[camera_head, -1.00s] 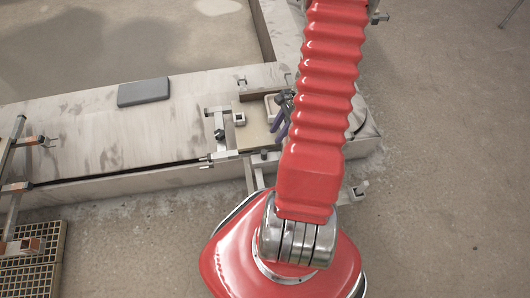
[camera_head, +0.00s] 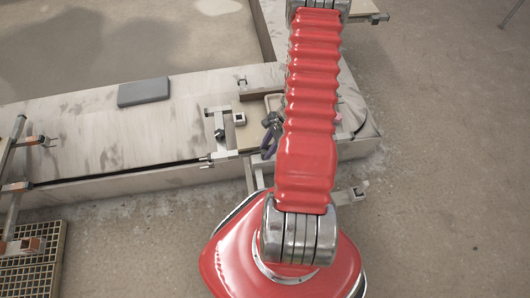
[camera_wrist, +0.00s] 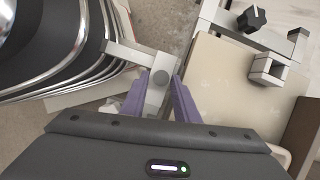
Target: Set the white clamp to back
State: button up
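In the wrist view, my gripper (camera_wrist: 160,88) has its two purple fingers apart. In the head view, my gripper (camera_head: 269,144) is at the board's near right side, partly behind my red arm. The pale block (camera_head: 239,118) and a dark-knobbed clamp (camera_head: 219,134) are to its left. Which one is the white clamp is unclear.
The board lies on a long stone-like bench (camera_head: 110,135) with a slot along its near side. A dark grey slab (camera_head: 143,92) lies at its back left. A metal rack (camera_head: 14,180) and a yellow-edged grating (camera_head: 35,262) are at the left. The bench's middle is clear.

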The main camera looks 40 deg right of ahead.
aim_at(264, 154)
jog(key=shift+x, duration=1.55)
grip_shut()
